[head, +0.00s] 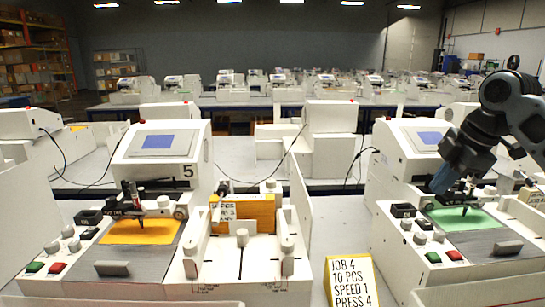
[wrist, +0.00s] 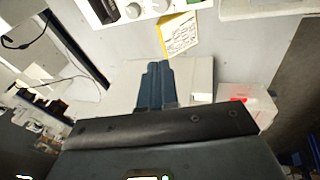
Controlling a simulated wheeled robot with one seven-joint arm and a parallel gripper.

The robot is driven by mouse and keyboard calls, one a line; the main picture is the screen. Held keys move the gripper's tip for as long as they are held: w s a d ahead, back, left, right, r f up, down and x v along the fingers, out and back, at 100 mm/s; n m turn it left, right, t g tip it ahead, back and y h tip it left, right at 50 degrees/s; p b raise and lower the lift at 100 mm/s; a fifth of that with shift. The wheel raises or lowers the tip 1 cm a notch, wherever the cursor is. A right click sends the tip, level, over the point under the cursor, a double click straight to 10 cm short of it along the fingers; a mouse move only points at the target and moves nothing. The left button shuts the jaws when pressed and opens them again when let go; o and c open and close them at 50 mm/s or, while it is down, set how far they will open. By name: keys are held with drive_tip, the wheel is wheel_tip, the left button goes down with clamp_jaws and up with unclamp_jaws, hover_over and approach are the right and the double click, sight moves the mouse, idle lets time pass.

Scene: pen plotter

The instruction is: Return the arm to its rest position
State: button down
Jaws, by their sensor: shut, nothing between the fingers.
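My gripper (head: 441,180) is at the right of the head view, at the end of my dark arm, which comes in from the right edge. Its blue fingers point down and to the left, in front of the right-hand plotter (head: 400,150). Whether they touch the plotter cannot be told. In the wrist view my gripper (wrist: 157,68) shows its blue fingers together, with nothing between them. Beyond them are a yellow-edged card (wrist: 180,35) and a grey surface.
Plotter 5 (head: 158,165) stands at the left with an orange sheet (head: 140,231). A green sheet (head: 462,219) lies on the right plotter. A tray of orange cards (head: 262,213) stands in the middle. A job card (head: 350,282) stands at the front. Cables hang behind.

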drive_tip(key=s+a+f+m+t+y+b, duration=0.2)
drive_tip(key=a+f+m+t+y, duration=0.25)
drive_tip(key=a+f, duration=1.35)
drive_tip(key=s+a+f+m+t+b, duration=0.25)
drive_tip(key=s+a+f+m, duration=0.45)
drive_tip(key=s+f, duration=0.45)
drive_tip(key=s+f+m+h, duration=0.1)
drive_tip(key=s, duration=0.3)
drive_tip(key=s+f+m+t+h+b, duration=0.1)
drive_tip(key=s, duration=0.3)
drive_tip(key=s+d+f+m+t+h, duration=0.1)
drive_tip(key=s+f+m, duration=0.1)
drive_tip(key=s, duration=0.2)
drive_tip(key=shift+s, duration=0.25)
drive_tip(key=s+d+r+h+b, duration=0.1)
drive_tip(key=s+d+r, duration=0.1)
drive_tip(key=s, duration=0.7)
drive_tip(key=s+d+r+m+t+h+b, duration=0.1)
drive_tip(key=s+d+r, duration=0.2)
drive_tip(key=s, duration=0.6)
drive_tip(key=s+d+r+m+t+h+b, duration=0.1)
drive_tip(key=s+d+r, duration=0.2)
drive_tip(key=s, duration=0.6)
drive_tip(key=shift+s+d+r, duration=0.15)
drive_tip(key=shift+s+d, duration=0.25)
drive_tip(key=shift+d, duration=0.2)
drive_tip(key=shift+h, duration=0.25)
